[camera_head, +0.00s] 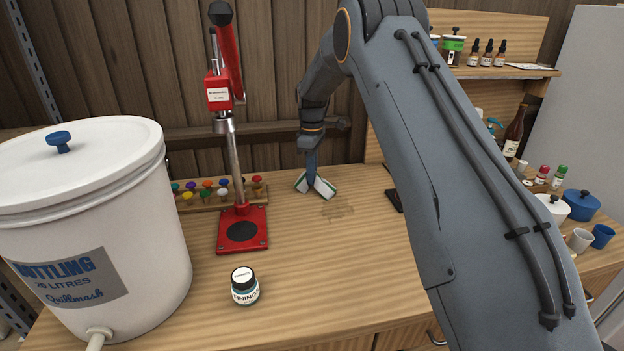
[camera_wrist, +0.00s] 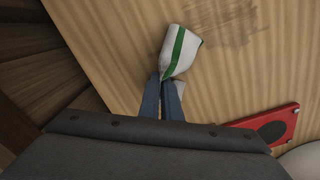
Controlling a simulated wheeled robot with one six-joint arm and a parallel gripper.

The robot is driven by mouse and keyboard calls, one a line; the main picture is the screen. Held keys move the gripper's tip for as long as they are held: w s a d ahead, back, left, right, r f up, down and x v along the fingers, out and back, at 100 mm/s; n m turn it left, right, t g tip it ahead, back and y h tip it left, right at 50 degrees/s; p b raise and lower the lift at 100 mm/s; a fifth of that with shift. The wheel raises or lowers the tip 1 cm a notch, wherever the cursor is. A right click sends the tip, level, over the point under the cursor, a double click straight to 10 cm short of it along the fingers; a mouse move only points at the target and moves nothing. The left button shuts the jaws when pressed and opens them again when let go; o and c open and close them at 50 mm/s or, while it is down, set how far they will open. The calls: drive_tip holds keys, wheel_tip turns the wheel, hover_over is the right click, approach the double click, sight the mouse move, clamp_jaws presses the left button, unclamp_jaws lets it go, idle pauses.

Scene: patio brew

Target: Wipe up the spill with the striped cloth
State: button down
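The striped cloth (camera_head: 324,188) is white with a green stripe. It is bunched between the fingers of my gripper (camera_head: 312,165) at the back middle of the bench. In the wrist view the cloth (camera_wrist: 182,52) sticks out past the blue fingertips (camera_wrist: 172,84), which are close together on it. The spill (camera_head: 337,211) is a faint brownish patch on the wood, just right of and in front of the cloth. In the wrist view the spill (camera_wrist: 226,20) lies beyond the cloth at the top. I cannot tell whether the cloth touches the bench.
A red capping press (camera_head: 242,231) stands left of the cloth. A white bottling bucket (camera_head: 150,225) fills the left front, with a small labelled jar (camera_head: 245,287) beside it. A rack of coloured stoppers (camera_head: 205,201) is behind. A dark flat object (camera_head: 393,200) lies right of the spill.

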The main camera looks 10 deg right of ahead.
wheel_tip(320, 180, up, 10)
drive_tip(key=p, duration=0.2)
drive_tip(key=shift+d, duration=0.15)
idle(0.8)
